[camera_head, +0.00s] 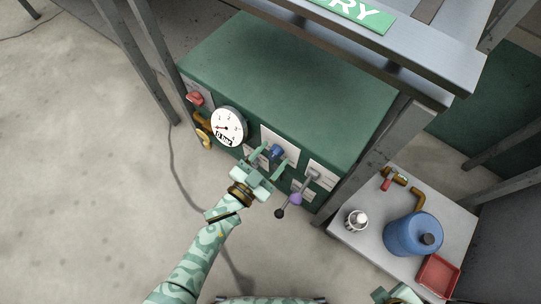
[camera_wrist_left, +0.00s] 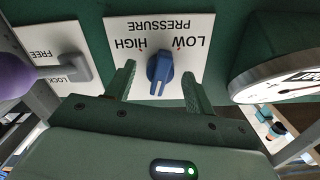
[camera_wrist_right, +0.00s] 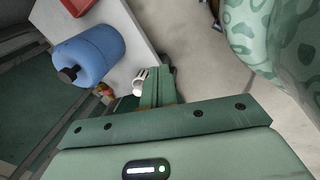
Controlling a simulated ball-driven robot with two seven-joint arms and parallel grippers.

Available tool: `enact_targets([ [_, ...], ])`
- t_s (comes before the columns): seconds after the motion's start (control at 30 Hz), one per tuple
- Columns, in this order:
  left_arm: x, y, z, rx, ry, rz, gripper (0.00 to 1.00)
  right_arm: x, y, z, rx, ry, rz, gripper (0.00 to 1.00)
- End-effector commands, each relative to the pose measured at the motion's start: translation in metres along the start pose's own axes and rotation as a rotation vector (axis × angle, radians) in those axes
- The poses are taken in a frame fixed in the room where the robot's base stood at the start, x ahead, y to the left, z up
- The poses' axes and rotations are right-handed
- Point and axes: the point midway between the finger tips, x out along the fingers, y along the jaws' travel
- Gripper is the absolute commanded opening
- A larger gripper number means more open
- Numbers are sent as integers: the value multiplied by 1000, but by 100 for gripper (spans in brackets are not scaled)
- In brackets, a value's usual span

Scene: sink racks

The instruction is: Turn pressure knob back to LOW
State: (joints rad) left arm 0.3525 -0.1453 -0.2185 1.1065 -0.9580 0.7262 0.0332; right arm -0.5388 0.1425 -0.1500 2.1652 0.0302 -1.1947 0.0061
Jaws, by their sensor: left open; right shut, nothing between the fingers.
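The blue pressure knob (camera_head: 277,151) is on a white plate on the front of the green machine (camera_head: 290,80). In the left wrist view the knob (camera_wrist_left: 160,70) stands between the fingers of my left gripper (camera_wrist_left: 158,78), with a gap on each side. The plate (camera_wrist_left: 200,60) reads HIGH, LOW and PRESSURE, upside down. A white mark shows on the knob's lower end; I cannot tell which label it is set to. In the head view my left gripper (camera_head: 269,164) is open at the panel. My right gripper (camera_wrist_right: 157,82) is shut and empty, low at the right.
A pressure gauge (camera_head: 228,127) and a red knob (camera_head: 195,99) are left of the plate. A lever with a purple part (camera_head: 296,199) is to its right. A side table (camera_head: 345,235) holds a blue canister (camera_head: 412,235), a white cup-like item (camera_head: 356,219) and a red tray (camera_head: 438,276).

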Motion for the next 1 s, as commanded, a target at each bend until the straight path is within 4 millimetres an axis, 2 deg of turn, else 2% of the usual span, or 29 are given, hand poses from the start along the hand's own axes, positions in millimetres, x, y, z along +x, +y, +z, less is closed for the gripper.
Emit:
enact_targets([
  [0.13,0,0,0,0,0,0,54,0,0,0,0,1,0,0],
  [0.3,0,0,0,0,0,0,10,0,0,0,0,0,0,0],
  [0.67,0,0,-1,-37,1,1,10,-2,0,2,-3,-6,1,0],
  [1.0,-1,-2,-2,-258,-1,1,10,-1,3,21,-32,-77,8,0],
])
